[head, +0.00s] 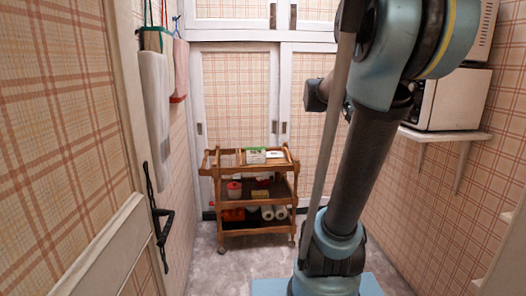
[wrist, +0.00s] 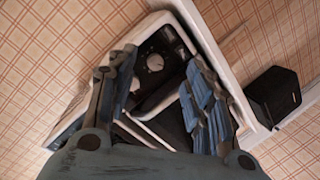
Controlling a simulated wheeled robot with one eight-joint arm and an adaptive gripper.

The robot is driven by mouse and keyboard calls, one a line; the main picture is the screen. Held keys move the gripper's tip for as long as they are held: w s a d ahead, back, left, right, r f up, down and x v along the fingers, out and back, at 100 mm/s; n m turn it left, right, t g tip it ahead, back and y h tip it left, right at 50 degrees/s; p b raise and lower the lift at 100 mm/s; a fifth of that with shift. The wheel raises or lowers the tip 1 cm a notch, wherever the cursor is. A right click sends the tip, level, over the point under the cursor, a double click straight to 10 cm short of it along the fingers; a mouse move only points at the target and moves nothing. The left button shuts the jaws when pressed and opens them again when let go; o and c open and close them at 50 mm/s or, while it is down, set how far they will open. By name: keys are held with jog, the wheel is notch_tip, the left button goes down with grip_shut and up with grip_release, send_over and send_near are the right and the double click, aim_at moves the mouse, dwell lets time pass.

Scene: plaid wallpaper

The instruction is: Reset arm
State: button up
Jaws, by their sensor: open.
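My gripper (wrist: 160,100) shows in the wrist view with its two blue-grey fingers spread apart and nothing held between them. Beyond the fingers is a white microwave (wrist: 165,32) with a dial and a dark front, tilted in this view. How far the fingertips are from it I cannot tell. In the head view my arm rises on the right side and bends at the top. My gripper does not show clearly there. The white microwave (head: 452,100) stands on a wall shelf at the right, partly hidden by my arm.
A wooden trolley (head: 252,192) with several items stands by the far cupboards (head: 238,95). A door (head: 70,130) lines the left, with cloths (head: 155,95) hanging beyond it. The shelf (head: 445,134) juts from the right wall. Grey floor (head: 235,265) is free before the trolley.

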jog(key=s+a+f+n+y, duration=0.2)
jog(key=s+a+f+y, duration=0.25)
jog(key=f, duration=0.55)
jog(key=s+a+f+n+y, duration=0.3)
jog(key=s+a+f, duration=0.3)
jog(key=f, duration=0.4)
jog(key=s+a+f+n+y, duration=0.2)
jog(key=s+a+f+y, duration=0.2)
jog(key=a+f, duration=0.2)
jog(key=s+a+f+n+y, duration=0.2)
jog(key=s+a+f+y, duration=0.2)
jog(key=a+f, duration=0.3)
jog(key=a, duration=0.2)
jog(key=shift+s+a+f+t, duration=0.25)
jog(key=shift+a+f+t, duration=0.05)
jog(key=shift+a, duration=0.1)
jog(key=shift+w+f, duration=0.2)
jog(key=shift+w, duration=0.25)
